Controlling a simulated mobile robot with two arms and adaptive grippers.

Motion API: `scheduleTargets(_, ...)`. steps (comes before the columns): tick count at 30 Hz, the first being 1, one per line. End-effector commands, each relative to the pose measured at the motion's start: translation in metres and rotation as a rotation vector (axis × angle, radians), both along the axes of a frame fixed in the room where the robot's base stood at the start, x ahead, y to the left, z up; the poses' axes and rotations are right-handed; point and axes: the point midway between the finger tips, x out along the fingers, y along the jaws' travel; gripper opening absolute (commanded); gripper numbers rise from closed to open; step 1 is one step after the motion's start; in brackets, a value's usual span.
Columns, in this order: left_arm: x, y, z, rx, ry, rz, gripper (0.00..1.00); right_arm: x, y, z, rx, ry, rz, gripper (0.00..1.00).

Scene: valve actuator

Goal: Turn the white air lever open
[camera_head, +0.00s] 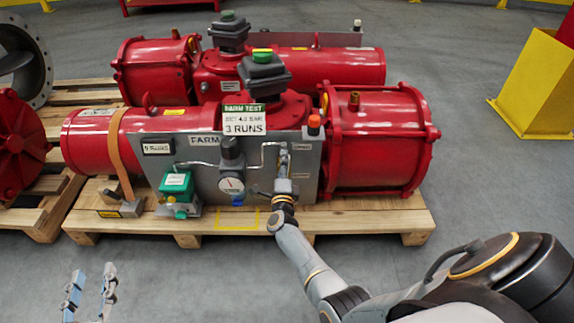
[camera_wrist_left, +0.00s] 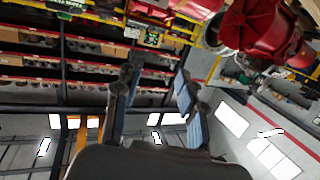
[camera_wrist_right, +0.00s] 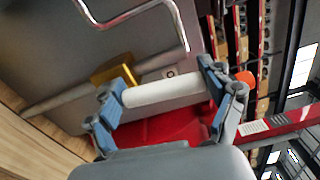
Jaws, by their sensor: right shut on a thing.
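The white air lever (camera_wrist_right: 165,92) shows in the right wrist view as a white bar spanning between the blue pads of my right gripper (camera_wrist_right: 165,103), which is shut on it. In the head view my right gripper (camera_head: 283,185) is at the right part of the grey panel (camera_head: 305,185) and largely hides the lever. How far the lever is turned I cannot tell. My left gripper (camera_head: 90,292) is low at the left of the head view, open and empty, apart from the panel. Its two fingers also stand apart in the left wrist view (camera_wrist_left: 155,92).
The panel carries a round gauge (camera_head: 232,185), metal tubing and a green-topped device (camera_head: 177,188). An orange-red knob (camera_head: 314,121) stands above its right side. Red actuators (camera_head: 378,140) rest on a wooden pallet (camera_head: 350,222). The grey floor in front is clear.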

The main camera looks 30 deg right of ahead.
Motion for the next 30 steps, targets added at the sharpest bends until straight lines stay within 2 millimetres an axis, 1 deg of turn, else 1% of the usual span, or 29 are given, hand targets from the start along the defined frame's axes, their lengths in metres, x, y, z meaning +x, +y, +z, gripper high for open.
scheduleTargets(1, -0.0006, 0.0006, -0.0016, 0.003, 0.012, 0.001, 0.40, 0.0039, -0.0005, 0.0067, -0.020, 0.000, -0.001, 0.25)
scheduleTargets(9, -0.0024, 0.0019, -0.0082, 0.012, 0.045, 0.003, 0.40, 0.0059, 0.0026, 0.0061, -0.068, 0.028, -0.002, 0.25)
scheduleTargets(21, -0.0025, 0.0024, -0.0085, 0.013, 0.048, 0.004, 0.40, 0.0064, 0.0034, 0.0061, -0.073, 0.031, -0.001, 0.25)
scheduleTargets(22, -0.0025, 0.0024, -0.0085, 0.013, 0.048, 0.004, 0.40, 0.0064, 0.0034, 0.0061, -0.073, 0.031, -0.001, 0.83)
scheduleTargets(23, -0.0025, 0.0024, -0.0085, 0.013, 0.048, 0.004, 0.40, 0.0064, 0.0034, 0.0061, -0.073, 0.031, -0.001, 0.89)
scheduleTargets(24, -0.0025, 0.0024, -0.0085, 0.012, 0.047, 0.004, 0.40, 0.0065, 0.0034, 0.0061, -0.072, 0.030, -0.001, 0.98)
scheduleTargets(25, -0.0025, 0.0024, -0.0085, 0.013, 0.048, 0.004, 0.40, 0.0063, 0.0036, 0.0058, -0.071, 0.031, 0.000, 1.00)
scheduleTargets(30, -0.0025, 0.0024, -0.0085, 0.012, 0.047, 0.004, 0.40, 0.0050, 0.0047, 0.0028, -0.070, 0.036, 0.001, 1.00)
